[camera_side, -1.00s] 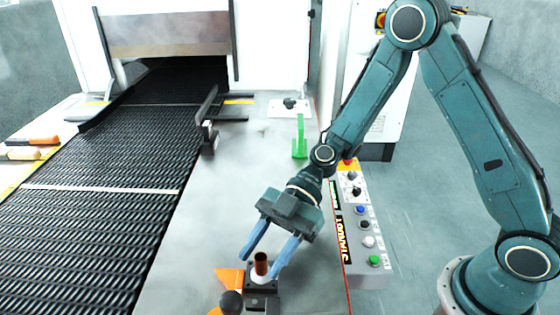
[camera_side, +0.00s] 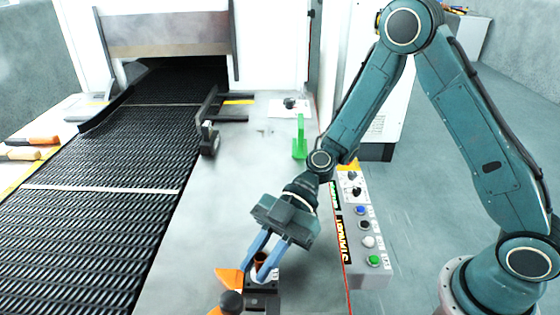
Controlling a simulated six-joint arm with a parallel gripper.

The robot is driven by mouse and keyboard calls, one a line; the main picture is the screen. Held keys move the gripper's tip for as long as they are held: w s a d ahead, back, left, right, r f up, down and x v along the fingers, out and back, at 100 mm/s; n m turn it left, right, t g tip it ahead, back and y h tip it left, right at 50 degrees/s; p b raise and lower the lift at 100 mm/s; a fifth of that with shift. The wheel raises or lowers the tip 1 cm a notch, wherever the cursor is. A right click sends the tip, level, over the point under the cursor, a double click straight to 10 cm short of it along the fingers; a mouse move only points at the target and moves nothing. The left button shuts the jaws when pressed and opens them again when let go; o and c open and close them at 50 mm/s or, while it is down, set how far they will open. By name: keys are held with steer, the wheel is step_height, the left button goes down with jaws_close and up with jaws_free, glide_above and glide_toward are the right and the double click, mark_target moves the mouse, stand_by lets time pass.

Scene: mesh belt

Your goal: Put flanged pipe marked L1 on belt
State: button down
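The black mesh belt (camera_side: 110,215) runs along the left, from the front up into the machine opening at the back.
Orange parts and a black ball knob (camera_side: 231,301) sit beside the fixture. A black guide bracket (camera_side: 208,125) stands at the belt's right edge. A green upright piece (camera_side: 300,138) stands farther back. A button panel (camera_side: 362,225) is at right. The metal table between is clear.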

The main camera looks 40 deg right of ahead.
mark_target(260, 257)
steer(key=shift+r, duration=0.2)
step_height(260, 257, up, 20)
steer(key=shift+f, duration=0.15)
stand_by(0.8)
stand_by(0.5)
steer(key=w+f+m+t+h, duration=0.2)
steer(key=w+m+t, duration=0.4)
steer(key=w, duration=1.3)
steer(key=w+f+m+t+h, duration=0.1)
steer(key=w+m+t, duration=0.45)
steer(key=w, duration=1.35)
steer(key=w+d+r+m+t+h, duration=0.1)
steer(key=w+m+t+h, duration=0.1)
steer(key=w, duration=0.3)
steer(key=w+d+r+m+t+h, duration=0.1)
steer(key=w+r+m+t+h, duration=0.1)
steer(key=w+m+h, duration=0.2)
steer(key=shift+w+d+r+h, duration=0.25)
steer(key=shift+w+d+h, duration=0.15)
steer(key=shift+w+h, duration=0.35)
steer(key=shift+f+m+t, duration=0.15)
steer(key=shift+m+t, duration=0.1)
step_height(260, 257, down, 16)
steer(key=shift+r, duration=0.25)
